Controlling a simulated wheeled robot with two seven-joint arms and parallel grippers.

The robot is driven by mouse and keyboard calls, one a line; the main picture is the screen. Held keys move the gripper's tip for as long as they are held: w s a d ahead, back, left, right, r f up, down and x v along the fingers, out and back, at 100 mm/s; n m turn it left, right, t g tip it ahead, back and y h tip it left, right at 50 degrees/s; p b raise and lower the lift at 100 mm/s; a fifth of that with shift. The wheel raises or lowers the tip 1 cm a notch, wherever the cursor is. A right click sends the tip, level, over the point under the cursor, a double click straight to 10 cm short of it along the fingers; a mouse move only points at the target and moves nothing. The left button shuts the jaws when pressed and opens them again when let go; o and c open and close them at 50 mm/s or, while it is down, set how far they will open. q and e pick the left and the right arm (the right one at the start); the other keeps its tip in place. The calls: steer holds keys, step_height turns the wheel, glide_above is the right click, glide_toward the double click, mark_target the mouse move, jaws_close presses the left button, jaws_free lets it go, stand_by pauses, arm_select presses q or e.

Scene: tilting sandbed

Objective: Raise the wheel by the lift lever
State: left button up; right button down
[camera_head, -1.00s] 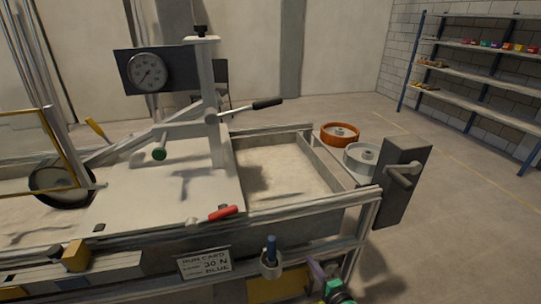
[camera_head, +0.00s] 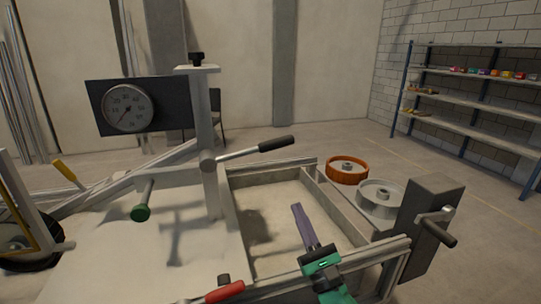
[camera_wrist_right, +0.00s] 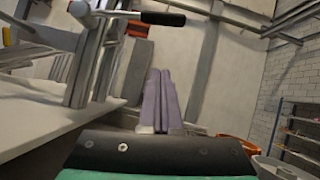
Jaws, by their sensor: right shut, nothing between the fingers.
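A lever with a black grip (camera_head: 275,144) sticks out to the right from the upright post (camera_head: 204,120) and points slightly upward. The same black grip (camera_wrist_right: 163,18) shows at the top of the wrist view. No label tells which handle is the lift lever. A dark wheel (camera_head: 28,262) is at the lower left, partly cut off by the frame and behind a yellow-edged frame. My right gripper (camera_head: 297,207), with purple fingers, is shut and empty above the sandbed, below and right of the black grip and apart from it. Its shut fingers (camera_wrist_right: 161,73) also show in the wrist view. My left gripper is not in view.
A green-knobbed handle (camera_head: 141,213), a yellow handle (camera_head: 64,171) and a red handle (camera_head: 224,292) surround the flat plate. A crank post (camera_head: 428,225) stands right. A round gauge (camera_head: 128,107) is left.

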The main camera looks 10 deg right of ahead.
mark_target(251, 151)
arm_select(q)
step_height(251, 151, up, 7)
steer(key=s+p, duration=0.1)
steer(key=p, duration=0.6)
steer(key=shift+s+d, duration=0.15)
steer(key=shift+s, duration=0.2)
arm_select(e)
steer(key=w+a+r, duration=0.2)
steer(key=w+r, duration=0.6)
steer(key=r, duration=0.2)
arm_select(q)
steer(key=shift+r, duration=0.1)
